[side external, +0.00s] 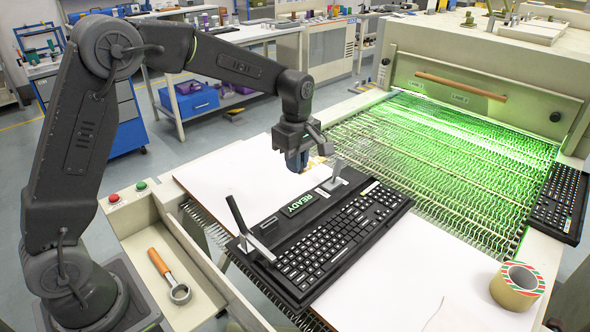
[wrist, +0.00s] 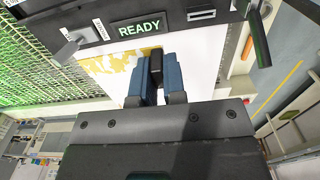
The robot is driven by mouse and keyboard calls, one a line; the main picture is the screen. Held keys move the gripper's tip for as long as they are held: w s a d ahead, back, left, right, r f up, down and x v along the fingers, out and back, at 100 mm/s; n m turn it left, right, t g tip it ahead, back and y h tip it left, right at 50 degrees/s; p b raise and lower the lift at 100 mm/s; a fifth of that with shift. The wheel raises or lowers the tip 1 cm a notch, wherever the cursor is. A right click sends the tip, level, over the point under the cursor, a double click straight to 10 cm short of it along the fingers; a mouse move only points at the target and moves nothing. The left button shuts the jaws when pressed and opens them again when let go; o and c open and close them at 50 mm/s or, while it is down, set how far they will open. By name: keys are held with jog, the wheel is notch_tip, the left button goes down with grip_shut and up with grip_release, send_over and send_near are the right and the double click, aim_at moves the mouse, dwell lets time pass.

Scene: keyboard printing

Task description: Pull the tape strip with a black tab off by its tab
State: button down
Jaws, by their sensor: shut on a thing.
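My gripper (side external: 297,161) points down behind the black keyboard, over the white sheet. In the wrist view its blue fingers (wrist: 156,84) are shut on a small black tab (wrist: 156,66). Ragged yellow tape (wrist: 108,62) lies on the white sheet beside the fingers, along the keyboard's back edge. A bit of yellow also shows by the gripper in the side view (side external: 316,162). The fingers hide where the tab joins the tape. The black keyboard (side external: 325,238) has a lit READY display (side external: 300,204), also in the wrist view (wrist: 140,28).
A green-lit wire conveyor (side external: 440,140) runs to the right. A tape roll (side external: 517,285) stands at the front right. A wooden-handled tool (side external: 168,275) lies in the left tray.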

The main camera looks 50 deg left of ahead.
jog(key=shift+w+r, duration=0.25)
jog(key=shift+r, duration=0.8)
jog(key=shift+w+r, duration=0.2)
jog(key=shift+r, duration=0.9)
jog(key=shift+w+r, duration=0.25)
jog(key=shift+r, duration=0.8)
